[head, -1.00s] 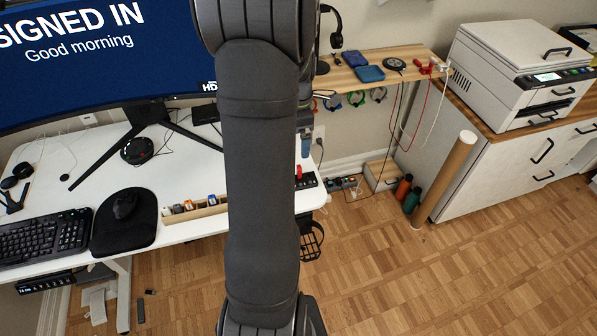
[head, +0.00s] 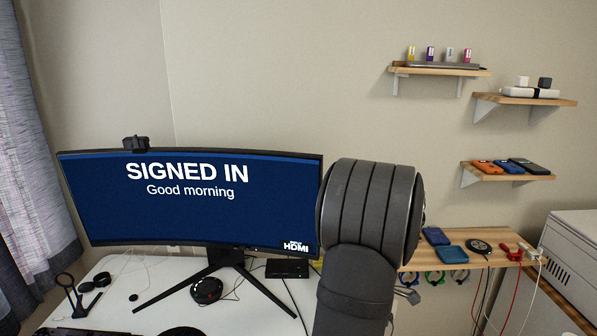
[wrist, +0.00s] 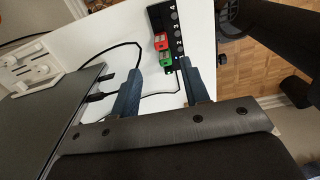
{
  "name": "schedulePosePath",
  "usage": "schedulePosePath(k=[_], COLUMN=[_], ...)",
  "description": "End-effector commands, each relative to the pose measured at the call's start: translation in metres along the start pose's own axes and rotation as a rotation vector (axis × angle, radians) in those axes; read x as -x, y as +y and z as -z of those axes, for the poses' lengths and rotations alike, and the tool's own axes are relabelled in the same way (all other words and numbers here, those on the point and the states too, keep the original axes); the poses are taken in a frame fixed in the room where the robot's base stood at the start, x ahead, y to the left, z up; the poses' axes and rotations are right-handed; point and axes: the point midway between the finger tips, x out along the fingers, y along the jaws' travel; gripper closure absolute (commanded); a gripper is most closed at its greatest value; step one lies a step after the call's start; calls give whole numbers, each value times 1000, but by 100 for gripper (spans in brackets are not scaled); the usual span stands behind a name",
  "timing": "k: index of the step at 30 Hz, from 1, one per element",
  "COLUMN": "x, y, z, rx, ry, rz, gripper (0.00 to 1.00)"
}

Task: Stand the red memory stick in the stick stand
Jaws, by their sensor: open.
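In the wrist view a red stick (wrist: 160,41) and a green stick (wrist: 165,59) sit side by side on a black strip with numbered places (wrist: 174,38) at the desk's edge. My gripper (wrist: 160,67) is open. Its two blue-grey fingers point toward the strip, with the green stick appearing just past the fingertips and the red one beyond it. I see nothing held. In the head view yellow, purple, grey and pink upright pieces (head: 430,54) stand on a high shelf; I cannot tell whether they are in a stand. My gripper is out of the head view.
A large dark panel (wrist: 45,110) with cables fills the left of the wrist view, close to the left finger. A white fixture (wrist: 28,68) lies beyond. The monitor (head: 190,200) and lower shelf (head: 460,250) flank my arm in the head view.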

Motion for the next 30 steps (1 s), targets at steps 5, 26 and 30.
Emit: schedulePosePath(k=[5, 26, 30], x=[-20, -61, -81], y=[-2, -2, -2], z=[0, 0, 0], rx=[-7, -6, -6], ry=[0, 1, 1], rz=[0, 2, 2], gripper=[58, 58, 58])
